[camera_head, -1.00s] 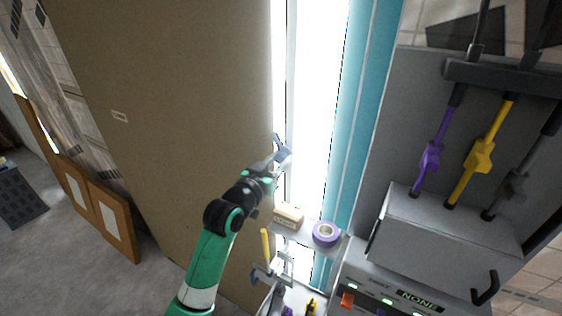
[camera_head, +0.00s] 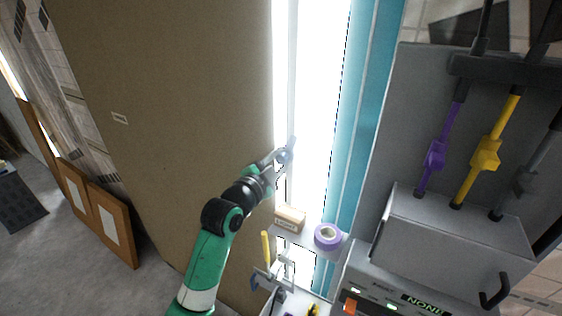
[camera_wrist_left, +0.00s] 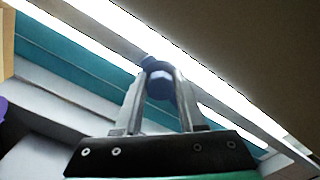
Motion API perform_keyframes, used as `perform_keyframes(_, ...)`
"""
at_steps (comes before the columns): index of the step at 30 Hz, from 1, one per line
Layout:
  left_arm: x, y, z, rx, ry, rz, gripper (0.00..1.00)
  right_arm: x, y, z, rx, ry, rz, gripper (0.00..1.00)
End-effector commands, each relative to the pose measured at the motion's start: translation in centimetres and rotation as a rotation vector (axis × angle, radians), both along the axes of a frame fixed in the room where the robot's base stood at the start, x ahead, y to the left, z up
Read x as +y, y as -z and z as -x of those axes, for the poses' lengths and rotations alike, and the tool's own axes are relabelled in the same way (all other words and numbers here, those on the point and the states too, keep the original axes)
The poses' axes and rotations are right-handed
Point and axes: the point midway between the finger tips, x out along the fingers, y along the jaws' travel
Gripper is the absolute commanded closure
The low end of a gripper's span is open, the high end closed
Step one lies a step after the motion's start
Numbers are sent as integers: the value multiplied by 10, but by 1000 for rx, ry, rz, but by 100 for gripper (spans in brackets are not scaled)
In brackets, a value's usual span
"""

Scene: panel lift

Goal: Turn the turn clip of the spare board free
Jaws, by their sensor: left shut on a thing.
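The spare board (camera_head: 170,110) is the large brown panel that fills the left middle of the head view. It also shows as a dark brown surface at the upper right of the left wrist view (camera_wrist_left: 270,50). The turn clip (camera_wrist_left: 160,82) is a small blue-grey piece at the board's right edge. My left gripper (camera_head: 282,158) is shut on the clip, with its two fingers on either side of it in the left wrist view (camera_wrist_left: 158,90). The fingers hide part of the clip. My right gripper is not in view.
A small shelf (camera_head: 305,240) below the gripper holds a tan block (camera_head: 290,218) and a purple tape roll (camera_head: 327,237). A grey machine (camera_head: 435,240) with purple, yellow and grey handles stands at the right. Orange-framed panels (camera_head: 112,225) lean at the left.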

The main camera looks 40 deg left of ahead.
Motion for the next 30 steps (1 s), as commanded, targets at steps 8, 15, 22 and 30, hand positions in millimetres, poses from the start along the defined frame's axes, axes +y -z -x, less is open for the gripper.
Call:
perform_keyframes(8, -3, -8, 0, 23, 4, -181, 100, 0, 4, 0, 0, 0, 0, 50)
perform_keyframes(15, -3, -8, 0, 42, 5, -259, 100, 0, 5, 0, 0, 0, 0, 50)
perform_keyframes(22, -4, -8, 0, 47, 6, -280, 100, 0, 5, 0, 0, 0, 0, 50)
perform_keyframes(30, -5, -8, -1, 47, 9, -279, 100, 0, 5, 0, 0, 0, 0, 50)
